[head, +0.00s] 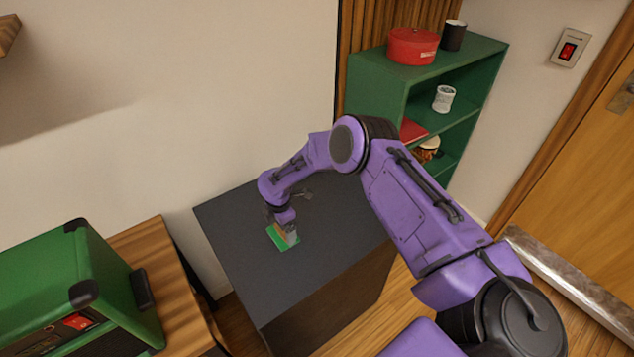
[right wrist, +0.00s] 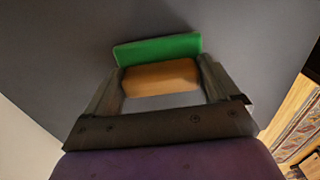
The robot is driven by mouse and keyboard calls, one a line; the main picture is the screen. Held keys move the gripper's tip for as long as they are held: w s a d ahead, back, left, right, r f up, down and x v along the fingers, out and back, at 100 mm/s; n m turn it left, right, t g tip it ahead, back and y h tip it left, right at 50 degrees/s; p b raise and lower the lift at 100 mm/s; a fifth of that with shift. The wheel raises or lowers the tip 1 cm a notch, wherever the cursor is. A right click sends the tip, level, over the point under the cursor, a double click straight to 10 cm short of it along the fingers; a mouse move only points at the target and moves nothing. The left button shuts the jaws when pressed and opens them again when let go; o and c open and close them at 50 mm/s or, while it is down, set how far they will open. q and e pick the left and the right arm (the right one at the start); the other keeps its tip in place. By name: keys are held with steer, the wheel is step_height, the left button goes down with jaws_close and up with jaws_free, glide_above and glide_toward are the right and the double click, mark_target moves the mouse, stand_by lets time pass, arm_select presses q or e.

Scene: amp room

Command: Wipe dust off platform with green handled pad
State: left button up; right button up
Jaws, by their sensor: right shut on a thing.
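The dark grey platform (head: 235,225) stands against the wall, and its flat top fills most of the right wrist view (right wrist: 240,30). The pad shows a green part (head: 277,240) and a tan block. In the right wrist view the green part (right wrist: 158,49) lies beyond the tan block (right wrist: 160,77). My right gripper (head: 287,231) is low at the platform top, shut on the pad's tan block, with one finger on each side. I cannot tell whether the pad touches the surface. I can make out no clear dust. My left gripper is not in view.
A green amplifier (head: 75,285) sits on a wooden stand (head: 165,270) at the left. A green shelf (head: 385,85) behind the platform holds a red pot (head: 412,46), a black cup (head: 453,36) and a white cup (head: 444,98). The platform top around the pad looks mostly clear.

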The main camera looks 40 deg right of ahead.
steer(key=d, duration=0.2)
steer(key=shift+d, duration=0.4)
steer(key=shift+d+b, duration=0.5)
steer(key=shift+d, duration=1.75)
steer(key=shift+d+b, duration=1.15)
steer(key=shift+d, duration=3.3)
step_height(320, 180, up, 8)
steer(key=p, duration=0.6)
steer(key=shift+a, duration=0.15)
